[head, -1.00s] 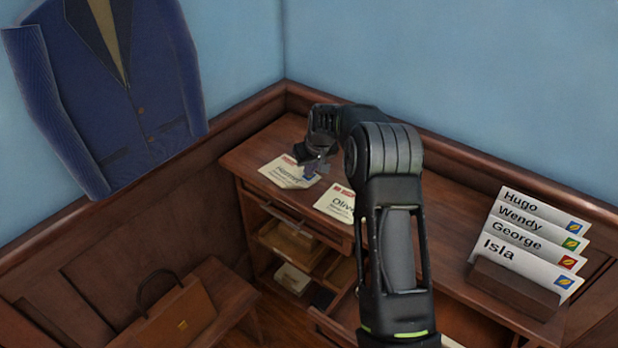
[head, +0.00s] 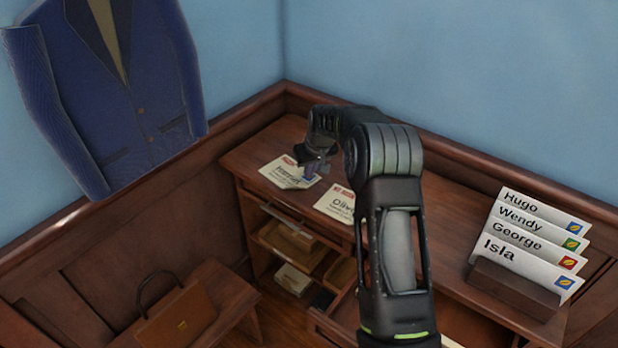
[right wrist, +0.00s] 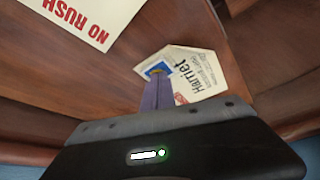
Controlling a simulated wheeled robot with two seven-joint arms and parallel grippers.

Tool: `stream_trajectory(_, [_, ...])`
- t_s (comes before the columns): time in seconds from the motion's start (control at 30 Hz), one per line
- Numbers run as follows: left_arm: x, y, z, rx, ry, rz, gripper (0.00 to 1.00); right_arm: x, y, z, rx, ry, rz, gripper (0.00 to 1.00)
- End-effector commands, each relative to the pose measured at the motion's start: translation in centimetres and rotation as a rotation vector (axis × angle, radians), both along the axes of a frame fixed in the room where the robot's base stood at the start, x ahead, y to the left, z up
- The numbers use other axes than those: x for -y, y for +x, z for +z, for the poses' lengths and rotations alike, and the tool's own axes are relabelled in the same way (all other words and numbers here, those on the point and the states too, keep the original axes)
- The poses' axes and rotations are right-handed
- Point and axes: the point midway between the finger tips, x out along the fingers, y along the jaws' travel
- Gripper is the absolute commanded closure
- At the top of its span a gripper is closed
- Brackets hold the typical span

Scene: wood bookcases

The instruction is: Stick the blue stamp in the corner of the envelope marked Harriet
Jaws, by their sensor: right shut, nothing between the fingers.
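The envelope marked Harriet (head: 281,176) lies on the desk top; it also shows in the right wrist view (right wrist: 212,74). It has a small red mark near one corner. The blue stamp (right wrist: 153,70) shows in the right wrist view at another corner of this envelope, partly hidden by my fingertips. It looks flat on the paper, but I cannot tell whether a gap is left under it. My right gripper (head: 315,168) is shut and empty, its fingertips (right wrist: 157,72) right at the stamp. My left gripper is out of view.
A wooden holder (head: 513,289) with stamped envelopes, Isla in front, stands at the right. Drawers and cubbies (head: 292,240) open below the desk top. A brown bag (head: 178,318) sits on a bench.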

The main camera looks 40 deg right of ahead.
Motion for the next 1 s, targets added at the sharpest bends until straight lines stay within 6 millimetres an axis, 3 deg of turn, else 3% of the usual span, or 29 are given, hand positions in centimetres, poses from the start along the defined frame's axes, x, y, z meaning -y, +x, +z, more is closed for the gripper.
stream_trajectory(0.17, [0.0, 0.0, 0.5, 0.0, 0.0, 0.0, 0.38, -0.1, -0.1, 0.6, -0.006, 0.002, 0.0, 1.0])
stream_trajectory(0.8, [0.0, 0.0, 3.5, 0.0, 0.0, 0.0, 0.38, 0.0, 0.0, 6.3, -0.002, 0.0, 0.0, 1.0])
stream_trajectory(1.0, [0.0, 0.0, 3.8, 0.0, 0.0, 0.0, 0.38, 0.0, 0.0, 7.0, -0.002, 0.0, 0.0, 1.0])
